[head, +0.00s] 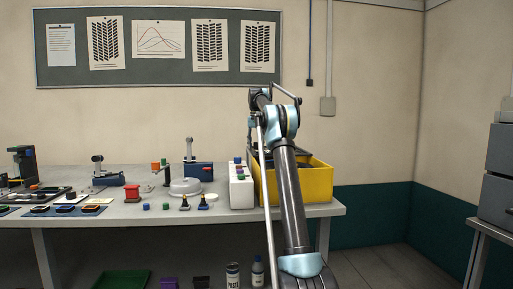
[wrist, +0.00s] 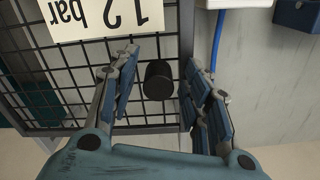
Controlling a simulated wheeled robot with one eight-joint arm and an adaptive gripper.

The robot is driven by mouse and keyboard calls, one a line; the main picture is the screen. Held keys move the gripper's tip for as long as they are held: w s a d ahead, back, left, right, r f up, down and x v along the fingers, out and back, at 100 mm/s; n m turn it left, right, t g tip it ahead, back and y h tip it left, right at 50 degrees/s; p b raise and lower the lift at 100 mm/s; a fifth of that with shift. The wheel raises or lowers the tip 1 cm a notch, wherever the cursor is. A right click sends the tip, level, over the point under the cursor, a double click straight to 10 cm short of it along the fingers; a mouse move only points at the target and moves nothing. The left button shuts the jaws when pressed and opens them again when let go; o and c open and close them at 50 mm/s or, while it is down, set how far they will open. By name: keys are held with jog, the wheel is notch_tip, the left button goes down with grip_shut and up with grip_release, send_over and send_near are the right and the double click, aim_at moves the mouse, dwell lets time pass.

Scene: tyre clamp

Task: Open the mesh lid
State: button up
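The mesh lid (wrist: 75,63) is a dark metal grid in a grey frame, filling the left half of the wrist view. A white sign (wrist: 100,18) on it reads "12 bar" upside down. A black round knob (wrist: 158,80) shows near the lid's edge. My gripper (wrist: 161,62) is open, its fingers on either side of the knob with visible gaps between. In the head view my arm stretches over the right end of the workbench, and the lid cannot be made out there.
In the head view a yellow crate (head: 318,186) stands behind my arm at the workbench's (head: 110,211) right end. A blue hose (wrist: 216,42) hangs right of the fingers in the wrist view.

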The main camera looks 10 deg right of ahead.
jog(key=shift+r, duration=0.15)
jog(key=shift+w+r, duration=0.1)
jog(key=shift+r, duration=3.4)
